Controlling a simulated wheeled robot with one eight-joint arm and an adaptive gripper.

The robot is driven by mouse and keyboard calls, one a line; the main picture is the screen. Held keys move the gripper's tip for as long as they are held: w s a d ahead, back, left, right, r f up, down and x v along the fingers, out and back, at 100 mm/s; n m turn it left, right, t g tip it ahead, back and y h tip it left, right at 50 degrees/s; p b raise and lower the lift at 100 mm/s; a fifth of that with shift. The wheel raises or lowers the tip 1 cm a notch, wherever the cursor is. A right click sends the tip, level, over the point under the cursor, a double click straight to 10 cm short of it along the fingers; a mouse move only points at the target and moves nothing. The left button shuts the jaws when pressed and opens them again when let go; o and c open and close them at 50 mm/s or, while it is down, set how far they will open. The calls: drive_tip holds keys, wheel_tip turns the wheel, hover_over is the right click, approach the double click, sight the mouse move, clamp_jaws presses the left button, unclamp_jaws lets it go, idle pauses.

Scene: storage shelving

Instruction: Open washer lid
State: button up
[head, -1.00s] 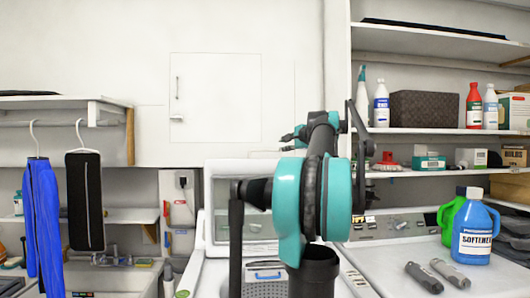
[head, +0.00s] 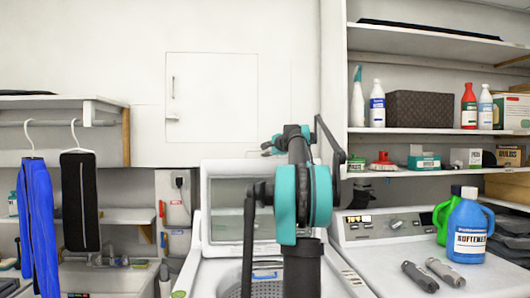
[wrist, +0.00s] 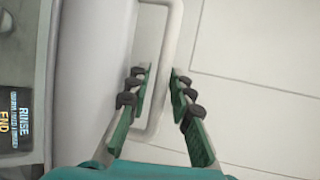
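A white top-loading washer stands at the lower centre in the head view. Its lid (head: 224,213) is raised, leaning up at the back, and part of the perforated drum (head: 268,289) shows below it. My arm covers the right part of lid and drum. In the wrist view my gripper (wrist: 160,76) is open, its green fingers apart. One bar of a white loop handle (wrist: 166,65) on a pale panel runs between or just behind the fingers; contact is not clear. I cannot tell which panel it belongs to.
A second white machine (head: 430,235) with a display and knob stands at right, holding a blue softener jug (head: 468,232), a green jug and two grey objects. Shelves (head: 440,130) with bottles and boxes rise above it. Clothes hang at left. A display (wrist: 15,120) shows in the wrist view.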

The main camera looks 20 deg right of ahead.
clamp_jaws()
drive_tip(key=shift+s, duration=0.1)
drive_tip(key=s+a, duration=0.2)
drive_tip(key=s, duration=0.6)
drive_tip(key=shift+s+a+f, duration=0.25)
drive_tip(key=shift+s+f, duration=0.05)
drive_tip(key=shift+s, duration=0.1)
unclamp_jaws()
drive_tip(key=v, duration=1.2)
